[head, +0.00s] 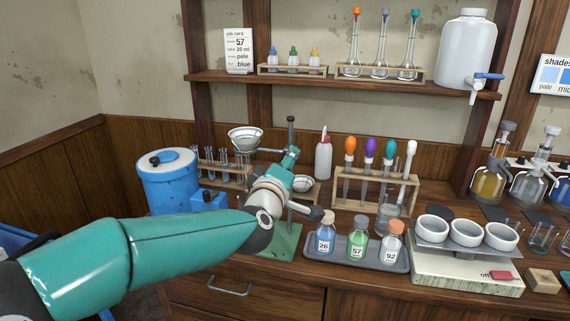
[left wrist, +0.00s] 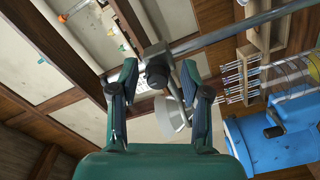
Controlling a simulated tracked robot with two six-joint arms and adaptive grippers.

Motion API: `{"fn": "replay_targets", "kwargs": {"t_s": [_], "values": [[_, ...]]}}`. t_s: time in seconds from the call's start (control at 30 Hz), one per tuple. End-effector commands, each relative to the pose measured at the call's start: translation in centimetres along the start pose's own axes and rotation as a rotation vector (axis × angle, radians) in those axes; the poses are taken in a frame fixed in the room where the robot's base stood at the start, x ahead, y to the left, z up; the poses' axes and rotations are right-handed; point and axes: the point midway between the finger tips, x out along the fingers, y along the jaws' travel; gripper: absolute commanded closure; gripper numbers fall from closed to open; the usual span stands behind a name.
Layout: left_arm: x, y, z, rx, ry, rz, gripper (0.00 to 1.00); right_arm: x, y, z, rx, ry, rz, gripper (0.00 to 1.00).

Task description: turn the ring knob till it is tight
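The ring stand has an upright metal rod (head: 290,135) on a green base (head: 283,243). A pale bowl (head: 245,137) sits at the left of the rod in the head view. In the left wrist view, the rod (left wrist: 245,29) runs to the upper right, and the dark ring knob (left wrist: 157,72) faces the camera. My left gripper (head: 288,160) is at the rod. Its two fingers (left wrist: 159,66) are spread on either side of the knob, with a visible gap on each side. The knob is hidden in the head view. My right gripper is out of view.
A blue drum (head: 168,183) and a tube rack (head: 225,176) stand left of the rod. A rack with colored-bulb droppers (head: 365,206) and a grey tray (head: 345,254) of labelled bottles stand to the right. A shelf (head: 335,82) runs above.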

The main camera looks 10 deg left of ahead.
Motion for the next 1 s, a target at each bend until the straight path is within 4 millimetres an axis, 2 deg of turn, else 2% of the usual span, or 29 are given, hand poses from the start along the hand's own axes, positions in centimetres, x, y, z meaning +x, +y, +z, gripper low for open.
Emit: {"fn": "replay_targets", "kwargs": {"t_s": [0.23,0.37,0.57,0.8,1.0], "values": [[-0.1,0.1,-0.2,-0.002,0.005,0.002,0.53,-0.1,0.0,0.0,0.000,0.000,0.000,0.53],[-0.8,0.2,-0.3,-0.002,0.005,0.003,0.53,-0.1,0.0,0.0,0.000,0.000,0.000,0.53],[-3.9,0.1,-0.2,-0.003,0.004,0.003,0.53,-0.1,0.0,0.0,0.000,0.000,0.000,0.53],[-8.7,0.1,-0.1,-0.002,0.002,0.003,0.53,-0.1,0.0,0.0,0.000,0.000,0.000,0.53],[-11.3,0.0,-0.1,-0.001,0.002,0.002,0.53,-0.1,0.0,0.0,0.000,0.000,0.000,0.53]]}}
